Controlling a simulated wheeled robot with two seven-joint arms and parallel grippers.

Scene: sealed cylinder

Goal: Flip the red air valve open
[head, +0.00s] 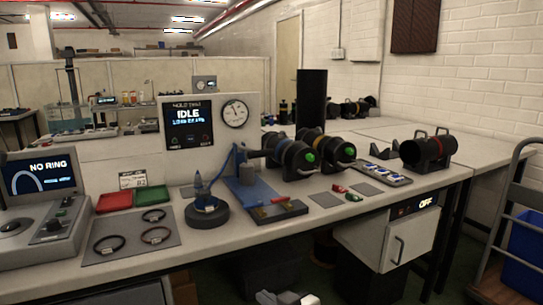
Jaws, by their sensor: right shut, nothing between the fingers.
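A small red lever-like piece (279,200), which looks like the air valve's handle, lies low across a dark plate (292,211) at the front of the bench. It is too small to tell its exact setting. The blue test fixture (246,187) stands just behind it, with a blue hose rising at its left. The hold-test panel (188,125) reads IDLE, beside a round gauge (236,113). My right gripper (287,298) shows at the bottom edge, below the bench front, shut and empty, well apart from the red piece. My left gripper is not in view.
Black cylinders with green ends (290,158) stand behind the plate. A dark round stand (207,214) with a blue cone is left of it. Small red and green parts (339,188) lie to the right. A drawer unit (395,240) hangs under the bench.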

